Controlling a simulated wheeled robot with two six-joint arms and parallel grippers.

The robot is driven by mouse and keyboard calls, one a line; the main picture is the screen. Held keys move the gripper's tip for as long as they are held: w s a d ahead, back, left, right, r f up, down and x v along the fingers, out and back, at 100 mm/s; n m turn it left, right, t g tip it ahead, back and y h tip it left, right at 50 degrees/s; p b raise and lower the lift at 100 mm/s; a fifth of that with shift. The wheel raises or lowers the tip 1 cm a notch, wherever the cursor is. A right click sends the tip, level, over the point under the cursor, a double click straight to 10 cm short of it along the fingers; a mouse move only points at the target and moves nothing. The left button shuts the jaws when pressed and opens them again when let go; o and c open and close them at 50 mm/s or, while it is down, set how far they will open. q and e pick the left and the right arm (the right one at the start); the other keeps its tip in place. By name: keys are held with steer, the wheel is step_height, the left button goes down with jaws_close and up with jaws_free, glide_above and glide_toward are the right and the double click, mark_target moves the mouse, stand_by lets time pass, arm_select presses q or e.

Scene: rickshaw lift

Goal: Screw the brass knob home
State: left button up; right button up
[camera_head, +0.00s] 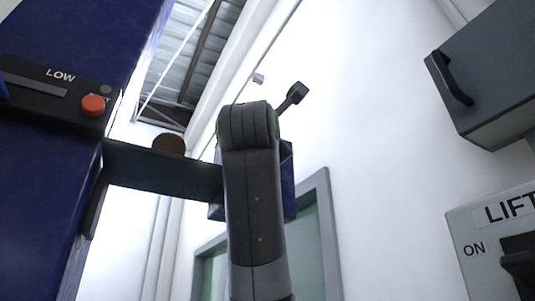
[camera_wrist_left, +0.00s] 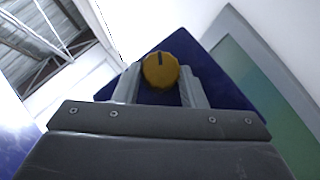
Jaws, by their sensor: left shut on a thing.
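The brass knob (camera_wrist_left: 160,70) is round and ridged, with a dark mark near the top of its face. In the left wrist view it sits in front of a dark blue panel (camera_wrist_left: 235,85). My left gripper (camera_wrist_left: 161,82) is shut on it, one pale finger on each side. Whether the knob is seated against the panel cannot be told. In the head view my left arm stands upright in the middle and hides the gripper and the knob; only edges of the blue panel (camera_head: 288,183) show behind it. My right gripper is in neither view.
A blue column (camera_head: 40,200) with a "LOW" control strip and red button (camera_head: 93,104) stands at left. A dark bracket (camera_head: 150,168) reaches from it toward my arm, with a brown round piece (camera_head: 168,143) above. At right are a grey cabinet (camera_head: 500,75) and a "LIFT" switch box (camera_head: 480,265).

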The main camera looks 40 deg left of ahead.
arm_select(q)
steer(key=o, duration=1)
steer(key=b+v, duration=0.9)
steer(key=v, duration=0.8)
steer(key=shift+f, duration=0.2)
steer(key=shift+d, duration=0.1)
